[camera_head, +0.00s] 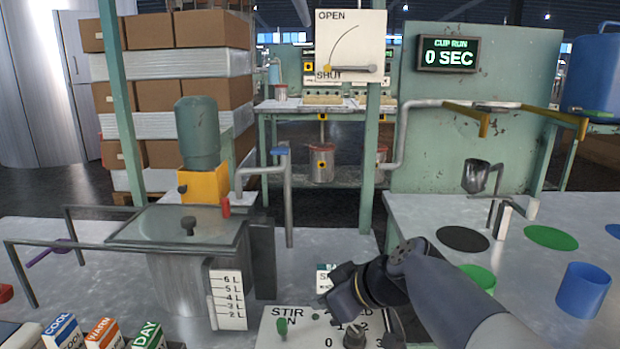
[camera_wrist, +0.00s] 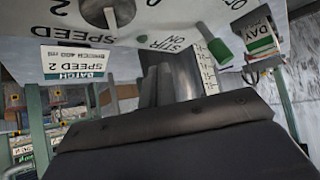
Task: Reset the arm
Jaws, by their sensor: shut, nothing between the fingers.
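My arm reaches in from the lower right in the head view. My dark gripper (camera_head: 340,298) is over the far side of the white stir control panel (camera_head: 268,341), shut and empty. The panel has a green stir switch (camera_head: 282,327) and a dark speed dial (camera_head: 354,337), with numbers around it. The gripper and wrist cover part of the panel. I cannot tell whether the gripper touches the panel.
A lidded tank (camera_head: 180,270) with a litre scale (camera_head: 227,300) stands left of the panel. A batch card (camera_head: 325,278) stands behind it, close to the gripper. Labelled boxes (camera_head: 103,335) are at lower left. A blue cup (camera_head: 583,290) stands on the right table. A green post (camera_head: 372,150) rises behind.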

